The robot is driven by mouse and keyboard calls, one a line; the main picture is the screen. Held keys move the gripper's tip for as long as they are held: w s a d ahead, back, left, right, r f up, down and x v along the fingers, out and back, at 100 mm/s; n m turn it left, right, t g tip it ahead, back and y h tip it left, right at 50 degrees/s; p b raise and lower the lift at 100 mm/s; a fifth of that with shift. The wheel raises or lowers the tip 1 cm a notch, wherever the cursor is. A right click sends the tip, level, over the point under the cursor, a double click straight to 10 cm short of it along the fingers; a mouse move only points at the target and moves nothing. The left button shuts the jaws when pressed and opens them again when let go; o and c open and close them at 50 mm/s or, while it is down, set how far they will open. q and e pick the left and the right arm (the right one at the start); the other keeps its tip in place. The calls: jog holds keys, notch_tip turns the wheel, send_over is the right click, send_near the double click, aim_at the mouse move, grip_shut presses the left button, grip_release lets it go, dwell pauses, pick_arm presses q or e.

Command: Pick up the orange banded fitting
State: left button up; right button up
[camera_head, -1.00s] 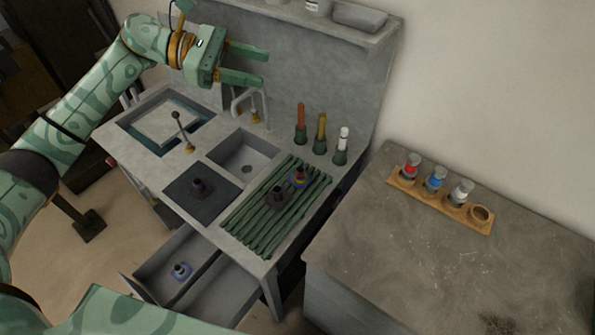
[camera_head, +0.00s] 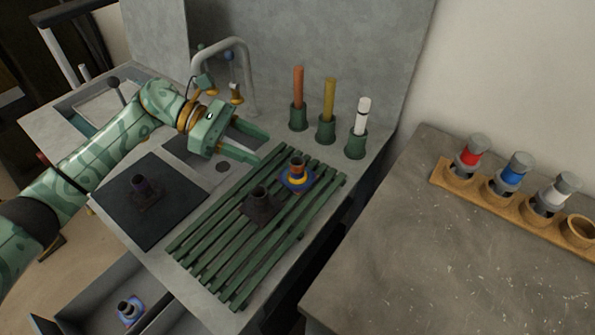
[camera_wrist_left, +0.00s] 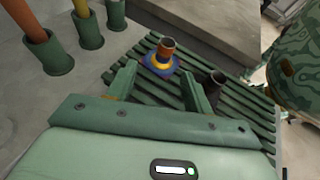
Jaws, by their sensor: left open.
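The orange banded fitting (camera_head: 297,172) stands upright on the green slatted rack (camera_head: 215,262). It has an orange-brown tube, a yellow ring and a blue base. My left gripper (camera_head: 264,148) is open and empty, to the left of the fitting and apart from it in the head view. In the left wrist view the fitting (camera_wrist_left: 164,50) shows ahead of the open fingers (camera_wrist_left: 160,73), roughly between their tips. A plain dark fitting (camera_head: 260,203) stands beside it on the rack, and also shows near the right finger in the wrist view (camera_wrist_left: 214,84). My right gripper is not in view.
Three green holders with orange, yellow and white sticks (camera_head: 327,115) stand behind the rack. A tap (camera_head: 240,65) rises behind the sink. A dark fitting (camera_head: 145,188) stands on a black mat. A blue-based fitting (camera_head: 130,311) lies in the open drawer. A wooden rack (camera_head: 465,201) holds capped jars at right.

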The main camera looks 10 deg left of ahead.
aim_at(306, 177)
pick_arm(q)
jog(key=x, duration=0.6)
jog(key=shift+d+f, duration=0.1)
jog(key=shift+d, duration=0.1)
jog(key=x, duration=0.3)
jog(key=b+x, duration=0.1)
jog(key=x, duration=0.1)
jog(key=shift+s+d, duration=0.3)
jog(key=shift+s, duration=0.05)
grip_shut()
